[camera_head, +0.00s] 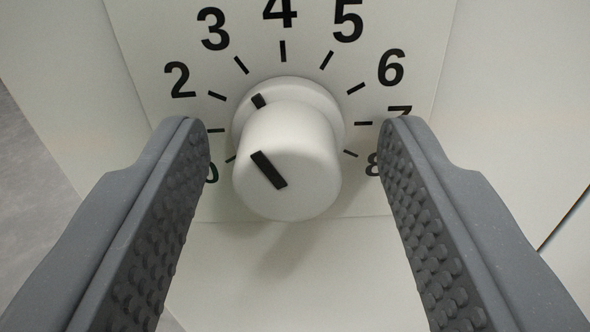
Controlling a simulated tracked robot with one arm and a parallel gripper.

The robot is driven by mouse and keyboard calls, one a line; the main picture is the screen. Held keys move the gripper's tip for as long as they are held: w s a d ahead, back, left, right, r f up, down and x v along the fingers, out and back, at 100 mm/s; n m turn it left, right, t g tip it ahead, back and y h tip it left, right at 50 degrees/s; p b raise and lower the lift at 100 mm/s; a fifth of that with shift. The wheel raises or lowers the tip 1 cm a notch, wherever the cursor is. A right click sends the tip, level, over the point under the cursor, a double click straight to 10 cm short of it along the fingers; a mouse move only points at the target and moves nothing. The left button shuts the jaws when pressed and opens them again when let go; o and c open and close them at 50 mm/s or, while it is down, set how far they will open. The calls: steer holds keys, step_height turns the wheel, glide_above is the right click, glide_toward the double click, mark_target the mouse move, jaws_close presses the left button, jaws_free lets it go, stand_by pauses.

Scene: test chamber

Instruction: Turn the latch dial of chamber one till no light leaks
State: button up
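The white round dial knob (300,170) sits on a pale panel, in the middle of the head view. Black marks on its face and base line up toward the upper left, roughly toward the tick near the 3. The number scale (282,52) runs around it; 2 to 6 show clearly, while 0, 7 and 8 are partly covered by my fingers and 1 is hidden. My gripper (295,140) is open, its grey studded fingers either side of the knob with a gap on both sides, not touching it.
The pale panel (300,285) continues below the dial and is bare. A dark seam (565,217) runs down the right side. A grey floor-like surface (35,200) shows at the far left. No light leak is visible here.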

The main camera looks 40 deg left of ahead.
steer(key=p+v, duration=0.2)
steer(key=v, duration=1.1)
steer(key=shift+s+d, duration=0.25)
steer(key=shift+s, duration=0.1)
steer(key=shift+f, duration=0.1)
